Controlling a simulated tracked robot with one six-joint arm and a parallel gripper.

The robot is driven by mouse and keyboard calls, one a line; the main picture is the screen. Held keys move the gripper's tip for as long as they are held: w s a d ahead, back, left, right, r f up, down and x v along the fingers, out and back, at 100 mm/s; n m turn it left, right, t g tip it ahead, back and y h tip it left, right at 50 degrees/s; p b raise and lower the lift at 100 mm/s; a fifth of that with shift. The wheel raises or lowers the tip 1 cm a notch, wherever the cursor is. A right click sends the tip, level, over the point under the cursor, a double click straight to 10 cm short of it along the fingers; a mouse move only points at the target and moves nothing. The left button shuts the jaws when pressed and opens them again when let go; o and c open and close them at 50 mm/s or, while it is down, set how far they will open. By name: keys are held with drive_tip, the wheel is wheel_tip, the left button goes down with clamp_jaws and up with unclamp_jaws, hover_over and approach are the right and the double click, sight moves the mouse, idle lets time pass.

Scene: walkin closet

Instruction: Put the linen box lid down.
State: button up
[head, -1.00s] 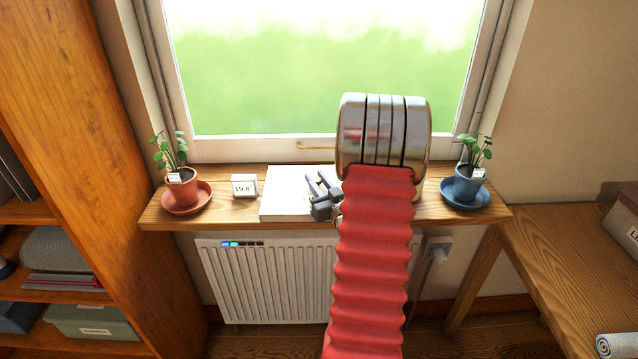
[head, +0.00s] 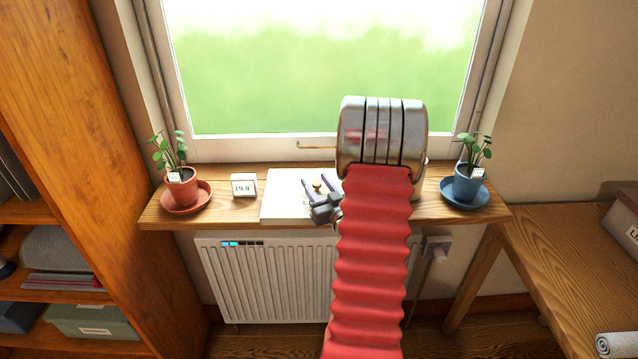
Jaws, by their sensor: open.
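The pale, flat lid (head: 283,197) lies on the wooden window sill (head: 225,213), with a small brass knob (head: 317,186) on top. My gripper (head: 316,181) is open, its two dark fingers apart on either side of the knob, with a visible gap. My arm hides the right part of the lid. A grey box (head: 622,228) with a label starting "LI" stands on the bench at the right edge, partly cut off; its top is hardly visible.
A plant in a terracotta pot (head: 182,188) and a small white display (head: 244,186) stand left of the lid. A plant in a blue pot (head: 468,184) stands right of my arm. A radiator (head: 265,280) is below the sill. The wooden bench (head: 560,260) has clear room.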

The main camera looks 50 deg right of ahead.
drive_tip(key=shift+r, duration=0.1)
drive_tip(key=v, duration=1.2)
idle(0.5)
drive_tip(key=shift+w, duration=0.1)
